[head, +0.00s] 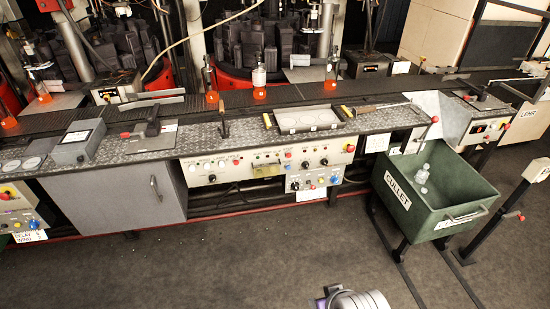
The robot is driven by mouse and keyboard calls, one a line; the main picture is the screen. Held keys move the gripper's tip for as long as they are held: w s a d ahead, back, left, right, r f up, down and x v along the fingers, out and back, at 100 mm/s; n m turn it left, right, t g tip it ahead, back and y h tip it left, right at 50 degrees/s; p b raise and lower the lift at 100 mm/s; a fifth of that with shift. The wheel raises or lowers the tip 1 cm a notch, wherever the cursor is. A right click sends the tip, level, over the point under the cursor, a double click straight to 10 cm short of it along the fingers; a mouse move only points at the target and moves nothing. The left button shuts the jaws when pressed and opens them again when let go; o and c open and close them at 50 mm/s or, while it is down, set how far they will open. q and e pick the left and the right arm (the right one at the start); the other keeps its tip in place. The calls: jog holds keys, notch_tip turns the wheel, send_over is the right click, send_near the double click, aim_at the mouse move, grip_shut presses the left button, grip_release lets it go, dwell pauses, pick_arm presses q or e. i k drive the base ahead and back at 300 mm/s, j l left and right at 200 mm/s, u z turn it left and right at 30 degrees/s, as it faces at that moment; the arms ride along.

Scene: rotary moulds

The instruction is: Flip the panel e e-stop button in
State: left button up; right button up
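Several control panels carry red buttons, and I cannot read which is panel e. A red e-stop button on a yellow base (348,148) sits at the right end of the long middle panel (225,167). Another red button on yellow (5,194) is on the far-left panel. A further one (505,126) is on the right panel. Whether any button is pressed in is too small to tell.
A green cullet bin (408,210) on legs stands in front of the bench at the right. A grey cabinet (122,198) fills the left of the bench front. The dark floor (230,262) before the middle panels is clear. Tools and trays lie on the bench top.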

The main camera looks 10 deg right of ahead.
aim_at(349, 149)
jog(key=i+l, duration=0.3)
jog(key=i+l+z, duration=0.15)
jog(key=i, duration=0.4)
jog(key=l, duration=0.1)
